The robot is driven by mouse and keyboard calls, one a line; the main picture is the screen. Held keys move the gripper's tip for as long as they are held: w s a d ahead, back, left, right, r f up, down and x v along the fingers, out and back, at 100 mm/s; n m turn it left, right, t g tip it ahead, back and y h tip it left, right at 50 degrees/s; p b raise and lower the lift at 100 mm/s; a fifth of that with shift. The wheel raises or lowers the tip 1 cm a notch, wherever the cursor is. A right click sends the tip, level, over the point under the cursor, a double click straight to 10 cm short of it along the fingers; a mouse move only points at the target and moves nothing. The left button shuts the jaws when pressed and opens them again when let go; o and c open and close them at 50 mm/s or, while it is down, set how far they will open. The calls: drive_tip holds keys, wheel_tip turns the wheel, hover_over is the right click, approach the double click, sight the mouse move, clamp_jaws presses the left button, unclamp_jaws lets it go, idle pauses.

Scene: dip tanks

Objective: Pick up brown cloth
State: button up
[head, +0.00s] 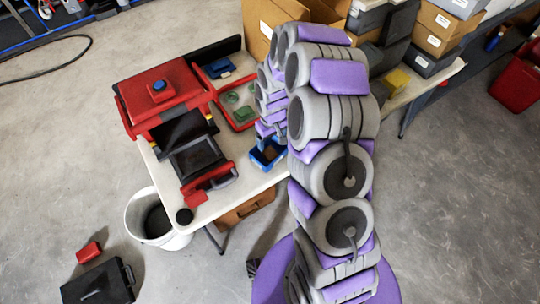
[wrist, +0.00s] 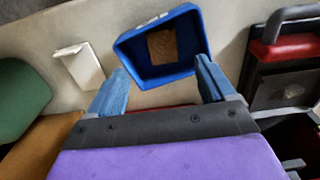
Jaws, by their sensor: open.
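The brown cloth (wrist: 163,46) lies flat inside a small blue bin (wrist: 131,48), seen in the wrist view. In the head view the blue bin (head: 257,160) stands near the edge of the white table, with a bit of brown (head: 268,153) showing inside. My gripper (wrist: 162,66) is open and empty, with its two blue fingers apart on the near side of the bin. In the head view my arm and gripper (head: 271,140) reach down over the bin and hide part of it. The cloth is not between the fingers.
A red and black machine (head: 165,95) stands left of the bin on the white table (head: 225,198). A red-rimmed tray (head: 240,122) with green items sits behind. A white item (wrist: 78,65) lies beside the bin. Boxes (head: 440,45) fill the back right. A white bucket (head: 150,215) stands on the floor.

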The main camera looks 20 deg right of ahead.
drive_tip(key=f, duration=0.2)
drive_tip(key=f+b, duration=0.1)
drive_tip(key=f, duration=0.2)
drive_tip(key=f+b, duration=0.1)
drive_tip(key=f, duration=0.2)
drive_tip(key=shift+a+f, duration=0.2)
drive_tip(key=shift+a, duration=0.05)
drive_tip(key=c, duration=1.2)
drive_tip(key=shift+r, duration=0.1)
wheel_tip(320, 180, up, 17)
drive_tip(key=p, duration=0.3)
wheel_tip(320, 180, up, 8)
drive_tip(key=m, duration=0.4)
hover_over(270, 152)
drive_tip(key=w, duration=0.2)
drive_tip(key=shift+s+a, duration=0.15)
drive_tip(key=shift+a, duration=0.05)
